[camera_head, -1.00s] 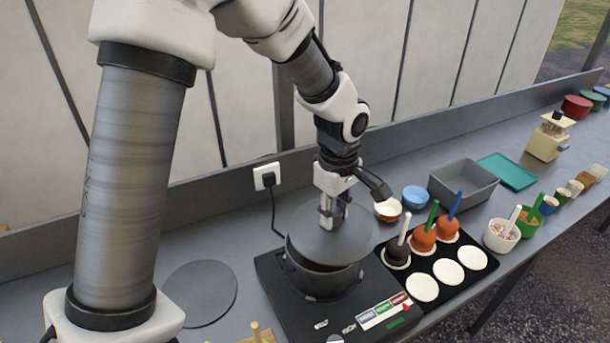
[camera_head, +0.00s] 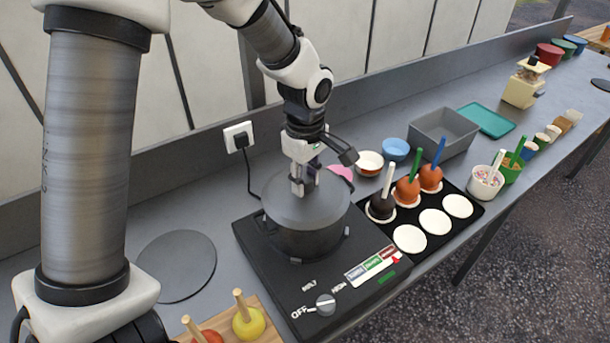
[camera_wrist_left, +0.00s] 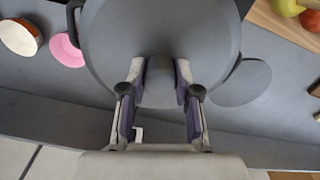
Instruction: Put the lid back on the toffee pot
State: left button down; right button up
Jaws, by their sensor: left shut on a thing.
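The grey round lid (camera_head: 275,200) lies level over the top of the dark toffee pot (camera_head: 305,243), roughly centred, with no clear gap at the front. The pot stands on a black hotplate (camera_head: 265,250). My left gripper (camera_head: 303,185) is above the lid, shut on its knob. In the left wrist view the gripper (camera_wrist_left: 160,90) has its purple-lined fingers on either side of the knob, and the lid (camera_wrist_left: 160,35) hides the pot's inside. One pot handle (camera_wrist_left: 73,15) shows beside the lid there. My right gripper is out of view.
A flat grey disc (camera_head: 178,265) lies left of the hotplate. A black mat (camera_head: 432,192) with dipped apples and white discs stands right. A pink item (camera_head: 341,172) and bowls (camera_head: 395,149) sit behind. Apples on a board (camera_head: 265,313) are in front. A hotplate knob (camera_head: 325,304) faces front.

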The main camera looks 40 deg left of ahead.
pick_arm(q)
jog(key=shift+d, duration=0.1)
jog(key=shift+w+a+f, duration=0.1)
jog(key=shift+a, duration=0.2)
jog(key=shift+d+r, duration=0.2)
jog(key=shift+d, duration=0.05)
jog(key=shift+a+f+p, duration=0.15)
jog(key=shift+f+p, duration=0.15)
jog(key=shift+p, duration=0.15)
dwell(1.0)
dwell(0.5)
jog(key=shift+c, duration=1.3)
grip_release()
